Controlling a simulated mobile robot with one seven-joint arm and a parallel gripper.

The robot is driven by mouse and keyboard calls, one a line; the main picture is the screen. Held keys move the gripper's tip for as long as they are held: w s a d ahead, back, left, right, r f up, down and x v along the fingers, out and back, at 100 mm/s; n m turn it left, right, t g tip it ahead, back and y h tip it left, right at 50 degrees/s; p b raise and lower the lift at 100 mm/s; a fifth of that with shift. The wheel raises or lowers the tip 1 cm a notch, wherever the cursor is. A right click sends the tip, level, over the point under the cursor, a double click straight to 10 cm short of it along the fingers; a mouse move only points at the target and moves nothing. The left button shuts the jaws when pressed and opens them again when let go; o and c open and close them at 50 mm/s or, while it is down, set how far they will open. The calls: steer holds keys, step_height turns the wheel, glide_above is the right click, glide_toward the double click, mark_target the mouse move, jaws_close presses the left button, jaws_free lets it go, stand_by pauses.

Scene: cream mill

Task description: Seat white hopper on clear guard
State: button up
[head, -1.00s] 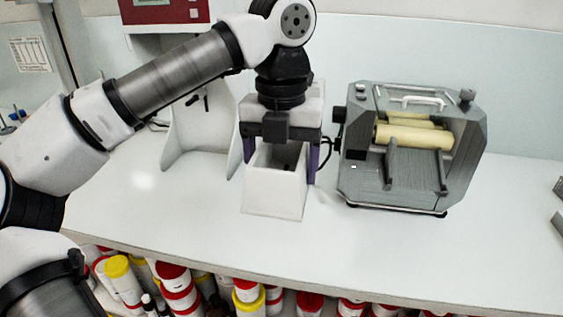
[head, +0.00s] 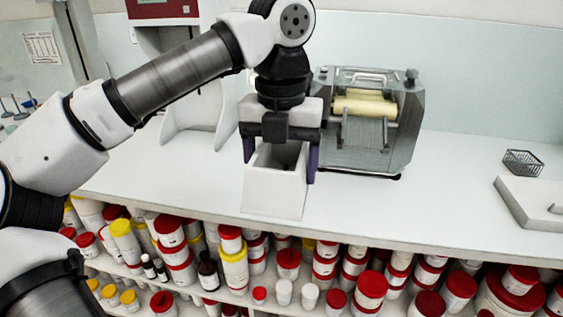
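The white hopper (head: 273,193) is an open box with a sloped front. My gripper (head: 281,160) points down and is shut on it, one purple finger on each side. The hopper appears held above the front part of the bench. The grey mill (head: 400,130) stands behind and to the right, with cream rollers (head: 378,107) inside. The clear guard (head: 368,82) seems to be the see-through part at the mill's top, with a pale handle on it. My gripper and the hopper overlap the mill's left side in this view.
The white bench top (head: 450,190) is clear in front of the mill. A dark wire basket (head: 523,162) and a white slab (head: 537,203) are at right. A white stand (head: 195,120) is behind at left. Shelves below hold several jars (head: 234,268).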

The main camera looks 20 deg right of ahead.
steer(key=w+a+f+m, duration=0.4)
steer(key=f+m, duration=0.5)
steer(key=f, duration=1)
steer(key=w+a+f+m, duration=0.4)
steer(key=a+f+m, duration=0.3)
steer(key=f, duration=1.2)
steer(key=w+a+f+m, duration=0.4)
steer(key=f+m, duration=0.9)
steer(key=f, duration=0.6)
steer(key=shift+w+a, duration=0.2)
steer(key=shift+a, duration=0.55)
